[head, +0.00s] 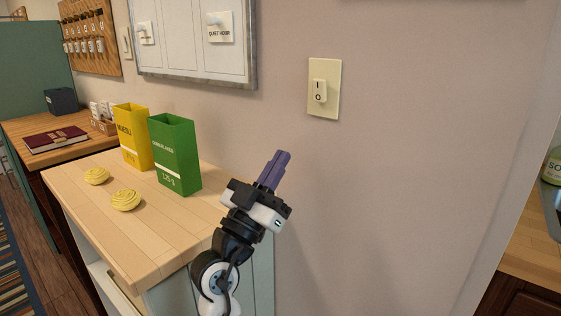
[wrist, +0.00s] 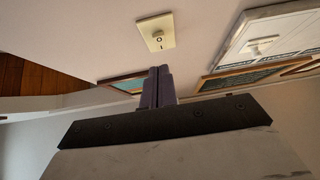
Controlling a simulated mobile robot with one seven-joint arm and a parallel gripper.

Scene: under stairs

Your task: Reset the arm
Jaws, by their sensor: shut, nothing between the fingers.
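My gripper (head: 282,160) has purple fingers pressed together with nothing between them. In the head view it is raised in front of the wall, to the right of the wooden counter, pointing up and slightly right. It is below and left of the light switch (head: 320,90), apart from it in the picture. In the wrist view the shut fingers (wrist: 159,72) show at the centre, with the switch (wrist: 157,34) above them.
A green box (head: 176,155), a yellow box (head: 131,136) and two round yellow items (head: 126,200) stand on the wooden counter (head: 165,234). A framed board (head: 185,45) hangs above. A red book (head: 55,138) lies on the desk behind. The wall right of my gripper is clear.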

